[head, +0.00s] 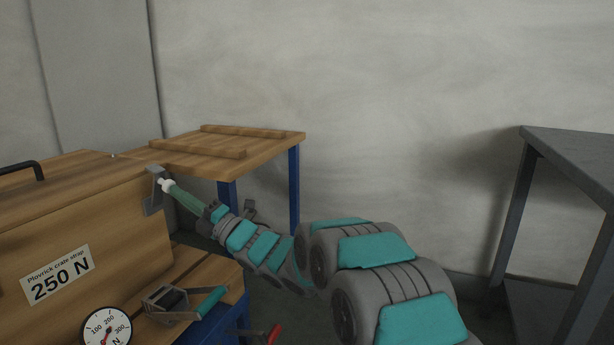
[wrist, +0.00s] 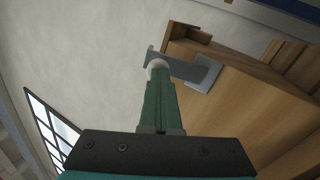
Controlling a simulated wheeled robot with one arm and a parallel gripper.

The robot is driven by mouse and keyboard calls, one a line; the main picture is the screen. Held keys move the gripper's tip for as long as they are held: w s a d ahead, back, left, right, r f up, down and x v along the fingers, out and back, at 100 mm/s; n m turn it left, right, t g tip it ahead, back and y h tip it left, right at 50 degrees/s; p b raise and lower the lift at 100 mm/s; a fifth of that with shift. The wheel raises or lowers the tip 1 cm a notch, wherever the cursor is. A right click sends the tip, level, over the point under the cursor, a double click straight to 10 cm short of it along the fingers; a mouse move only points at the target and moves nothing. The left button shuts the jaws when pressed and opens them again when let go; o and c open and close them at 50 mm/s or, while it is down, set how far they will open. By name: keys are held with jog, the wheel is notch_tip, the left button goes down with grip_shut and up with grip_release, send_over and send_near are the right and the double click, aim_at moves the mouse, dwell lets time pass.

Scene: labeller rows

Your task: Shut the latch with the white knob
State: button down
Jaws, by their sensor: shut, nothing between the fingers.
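The white knob (head: 166,184) sits on a grey metal latch (head: 154,192) at the upper right corner of a wooden crate (head: 110,225). In the wrist view the knob (wrist: 157,65) is at the end of the latch's grey arm (wrist: 186,70), which sticks out past the crate's edge. My gripper (head: 176,190) is shut and empty, its green fingers pointing at the knob. In the wrist view the fingertips (wrist: 158,78) are right at the knob and partly cover it; I cannot tell if they touch.
A black handle (head: 20,169) is on the crate lid. A dial gauge (head: 106,327), a green-handled tool (head: 180,302) and a red handle (head: 272,334) are at the front. A wooden-topped table (head: 270,142) stands behind. A grey table (head: 575,142) stands at right, with open floor between.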

jog(key=shift+x, duration=1.1)
dwell(0.6)
jog(key=b+v, duration=0.3)
jog(key=v, duration=0.2)
jog(key=shift+b, duration=0.3)
